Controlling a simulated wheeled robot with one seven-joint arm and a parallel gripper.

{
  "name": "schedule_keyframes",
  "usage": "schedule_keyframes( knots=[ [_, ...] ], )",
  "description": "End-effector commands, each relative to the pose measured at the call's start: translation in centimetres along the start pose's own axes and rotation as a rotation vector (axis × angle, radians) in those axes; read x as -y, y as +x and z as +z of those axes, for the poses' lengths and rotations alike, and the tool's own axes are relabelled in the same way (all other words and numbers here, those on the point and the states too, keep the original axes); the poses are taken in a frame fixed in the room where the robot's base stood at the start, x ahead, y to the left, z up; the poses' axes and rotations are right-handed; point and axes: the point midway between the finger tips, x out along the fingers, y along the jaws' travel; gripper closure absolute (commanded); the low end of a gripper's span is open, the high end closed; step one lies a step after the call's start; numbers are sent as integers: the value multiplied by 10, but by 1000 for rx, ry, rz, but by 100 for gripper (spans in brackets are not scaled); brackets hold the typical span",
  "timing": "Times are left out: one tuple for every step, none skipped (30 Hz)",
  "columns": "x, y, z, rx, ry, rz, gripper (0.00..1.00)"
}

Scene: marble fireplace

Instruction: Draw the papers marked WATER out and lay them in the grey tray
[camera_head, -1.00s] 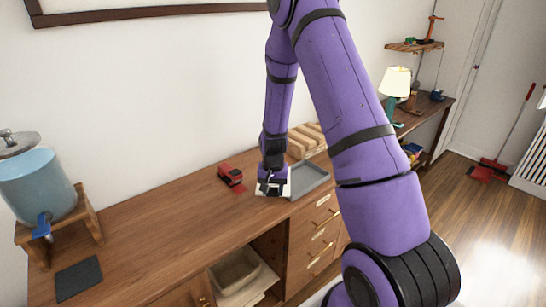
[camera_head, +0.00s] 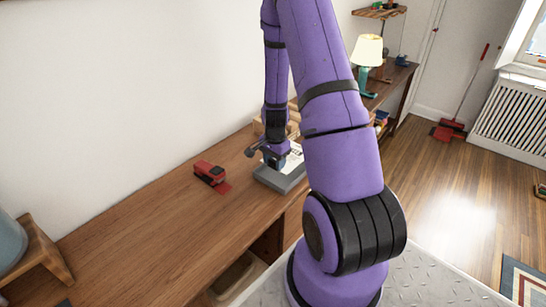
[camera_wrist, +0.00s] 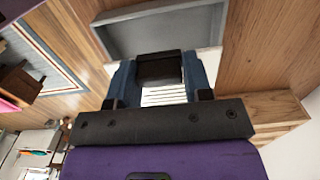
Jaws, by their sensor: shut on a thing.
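My gripper (camera_head: 274,160) is shut on a white paper (camera_head: 295,157), low over the cabinet top. The paper also shows between and beside the fingers in the wrist view (camera_wrist: 163,96), with dark printed lines; I cannot read any mark on it. The shallow grey tray (camera_head: 283,184) lies on the cabinet top just under and in front of the gripper; I cannot tell whether the paper touches it. In the wrist view, the empty inside of the tray (camera_wrist: 158,32) shows beyond the fingertips. The wooden sorter (camera_head: 292,124) behind is mostly hidden by my arm.
A red and black desk object (camera_head: 210,174) sits on the cabinet top (camera_head: 150,215) left of the tray. Bare wood lies left of it. A lamp (camera_head: 367,58) stands on the farther desk. A wooden stand (camera_head: 38,258) is at the left edge.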

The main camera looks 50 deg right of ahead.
Motion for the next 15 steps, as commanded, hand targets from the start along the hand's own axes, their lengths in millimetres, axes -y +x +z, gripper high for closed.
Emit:
schedule_keyframes(
  knots=[
    [0,5,0,1,0,1,78],
    [0,8,0,2,-1,2,78],
    [0,11,0,2,-1,2,78],
    [0,14,0,2,-1,1,78],
    [0,16,0,2,-1,1,78],
    [0,20,0,2,-1,1,78],
    [0,22,0,2,-1,1,78],
    [0,25,0,2,-1,2,78],
    [0,28,0,2,-1,2,78],
    [0,31,0,2,-1,2,78],
    [0,33,0,2,-1,2,78],
    [0,37,0,1,-2,2,78],
    [0,39,0,1,-2,1,78],
    [0,41,0,1,-2,1,78],
    [0,44,0,2,-2,1,78]
  ],
)
